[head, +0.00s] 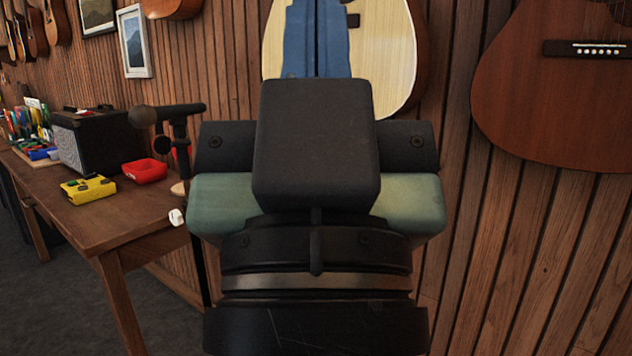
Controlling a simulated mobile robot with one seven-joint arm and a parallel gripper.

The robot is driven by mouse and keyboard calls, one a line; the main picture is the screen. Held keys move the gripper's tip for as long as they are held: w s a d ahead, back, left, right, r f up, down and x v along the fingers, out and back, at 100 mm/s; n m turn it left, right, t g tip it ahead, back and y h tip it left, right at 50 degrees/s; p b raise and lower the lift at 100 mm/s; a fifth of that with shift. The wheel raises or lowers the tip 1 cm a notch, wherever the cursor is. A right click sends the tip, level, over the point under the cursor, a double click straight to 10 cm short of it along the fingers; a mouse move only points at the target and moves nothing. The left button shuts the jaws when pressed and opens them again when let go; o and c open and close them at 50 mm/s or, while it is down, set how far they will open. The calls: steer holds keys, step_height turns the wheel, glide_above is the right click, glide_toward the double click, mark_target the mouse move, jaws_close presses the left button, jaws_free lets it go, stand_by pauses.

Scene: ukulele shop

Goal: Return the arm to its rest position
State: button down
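My gripper (316,145) fills the middle of the head view, seen from behind. Its dark housing has pale green parts showing on both sides, and the black wrist is below. The arm is raised in front of the wall, with nothing visibly touching it. A blue upright shape (316,45) with a thin dark line down its middle shows just above the housing. I cannot tell whether it is the fingers or something beyond them. The housing hides the area behind it.
A wooden table (110,215) at left holds a black amplifier (95,140), a red tray (145,170), a yellow box (88,188) and a microphone (143,117). A pale guitar (390,50) hangs behind my gripper and a brown guitar (555,100) at right. Dark floor (50,300) shows lower left.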

step_height(320, 180, up, 26)
steer(key=p, duration=2.3)
steer(key=shift+p, duration=0.3)
